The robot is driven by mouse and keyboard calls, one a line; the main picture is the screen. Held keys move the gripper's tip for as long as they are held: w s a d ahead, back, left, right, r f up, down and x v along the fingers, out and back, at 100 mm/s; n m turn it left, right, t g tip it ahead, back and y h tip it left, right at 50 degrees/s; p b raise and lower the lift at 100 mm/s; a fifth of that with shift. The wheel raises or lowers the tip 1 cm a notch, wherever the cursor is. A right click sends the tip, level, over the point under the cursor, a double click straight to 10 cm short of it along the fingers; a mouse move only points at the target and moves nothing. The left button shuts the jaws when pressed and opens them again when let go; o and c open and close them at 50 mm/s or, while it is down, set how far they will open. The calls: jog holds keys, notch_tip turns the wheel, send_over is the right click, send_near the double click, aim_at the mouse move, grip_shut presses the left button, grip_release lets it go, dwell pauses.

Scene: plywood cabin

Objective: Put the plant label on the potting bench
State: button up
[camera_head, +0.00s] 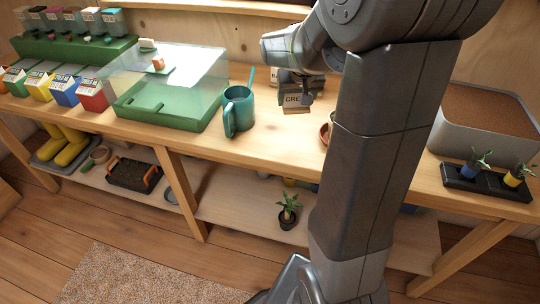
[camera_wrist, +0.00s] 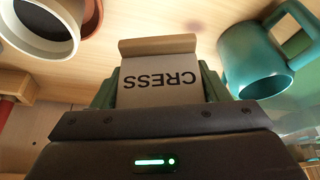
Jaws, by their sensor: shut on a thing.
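The plant label, a pale card marked CRESS (camera_wrist: 158,85) with a tan wooden edge, is held between the green finger pads of my gripper (camera_wrist: 160,92). In the head view the label (camera_head: 296,101) shows beneath my gripper (camera_head: 308,93), over the wooden potting bench (camera_head: 270,150). My gripper is shut on it. I cannot tell whether the label's lower edge touches the bench top. My arm hides part of the bench.
A green tray with a clear lid (camera_head: 172,120) is farther left. A terracotta pot (camera_head: 326,131) is partly behind my arm. A black plant tray (camera_head: 487,182) and grey soil bin (camera_head: 487,125) are right. Bench front-centre is clear.

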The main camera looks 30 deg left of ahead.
aim_at(293, 112)
jog(key=shift+s+a+f, duration=0.1)
jog(key=shift+s+f, duration=0.65)
jog(key=shift+f, duration=0.05)
notch_tip(293, 112, down, 4)
jog(key=shift+w+f, duration=0.15)
jog(key=shift+f, duration=2.15)
jog(key=shift+b, duration=0.3)
jog(key=shift+f, duration=0.2)
jog(key=o, duration=1)
jog(key=shift+c, duration=0.2)
jog(key=shift+r, duration=0.1)
